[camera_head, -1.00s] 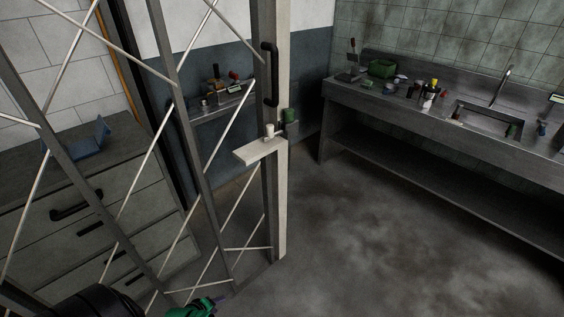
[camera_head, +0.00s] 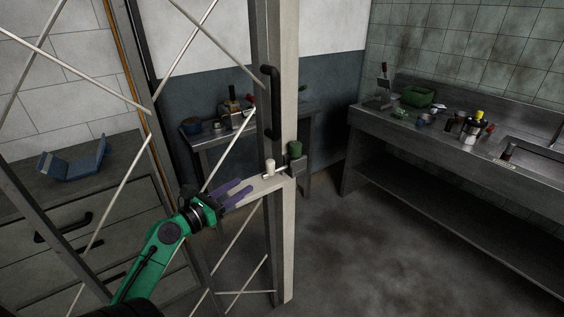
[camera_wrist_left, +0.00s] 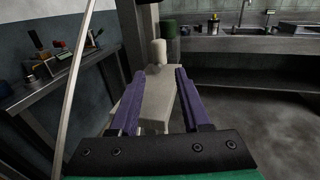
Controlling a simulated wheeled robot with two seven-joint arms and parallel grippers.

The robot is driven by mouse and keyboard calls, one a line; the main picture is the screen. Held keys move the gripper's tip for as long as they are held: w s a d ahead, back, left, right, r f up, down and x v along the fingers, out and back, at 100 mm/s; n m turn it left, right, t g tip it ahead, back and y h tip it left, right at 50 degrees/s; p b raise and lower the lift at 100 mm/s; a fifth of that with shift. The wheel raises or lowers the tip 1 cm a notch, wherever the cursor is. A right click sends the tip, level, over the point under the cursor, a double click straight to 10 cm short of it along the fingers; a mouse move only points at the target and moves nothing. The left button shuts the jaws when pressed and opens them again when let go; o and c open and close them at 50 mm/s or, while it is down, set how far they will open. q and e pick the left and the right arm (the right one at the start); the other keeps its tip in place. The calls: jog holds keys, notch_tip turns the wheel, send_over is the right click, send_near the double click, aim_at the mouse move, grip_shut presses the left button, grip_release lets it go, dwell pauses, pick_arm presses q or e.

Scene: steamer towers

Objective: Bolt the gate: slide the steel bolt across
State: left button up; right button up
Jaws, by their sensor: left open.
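The gate's grey frame (camera_head: 261,85) has thin crossed rods and a black pull handle (camera_head: 270,101). A pale flat plate (camera_head: 270,187) sticks out at the gate's edge, by the light post (camera_head: 286,235). A white knob (camera_head: 269,167) stands upright at its far end and also shows in the left wrist view (camera_wrist_left: 159,51). The knob seems to belong to the bolt; the bolt's bar is not clear. My left gripper (camera_head: 240,192) is open and empty over the plate (camera_wrist_left: 157,100), its purple fingers either side of the plate and short of the knob. My right gripper is out of view.
A green cylinder (camera_head: 295,149) sits just behind the knob on a grey bracket. A steel bench with a sink (camera_head: 440,137) runs along the right wall. A drawer cabinet with a blue holder (camera_head: 74,164) is at left. The floor between is clear.

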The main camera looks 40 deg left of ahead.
aim_at(267, 167)
pick_arm(q)
jog(key=shift+w+r+p, duration=0.3)
jog(key=shift+r+p, duration=0.45)
jog(key=shift+r, duration=0.15)
jog(key=shift+w+r+p, duration=0.1)
jog(key=shift+w+p, duration=0.35)
jog(key=shift+w, duration=0.55)
jog(key=w, duration=0.3)
jog(key=w+f+p, duration=0.1)
jog(key=w, duration=0.1)
jog(key=shift+w, duration=0.25)
jog(key=w, duration=0.3)
jog(key=shift+w+d+f, duration=0.1)
jog(key=shift+w+f, duration=0.05)
jog(key=shift+w, duration=0.1)
jog(key=shift+c, duration=0.4)
grip_shut()
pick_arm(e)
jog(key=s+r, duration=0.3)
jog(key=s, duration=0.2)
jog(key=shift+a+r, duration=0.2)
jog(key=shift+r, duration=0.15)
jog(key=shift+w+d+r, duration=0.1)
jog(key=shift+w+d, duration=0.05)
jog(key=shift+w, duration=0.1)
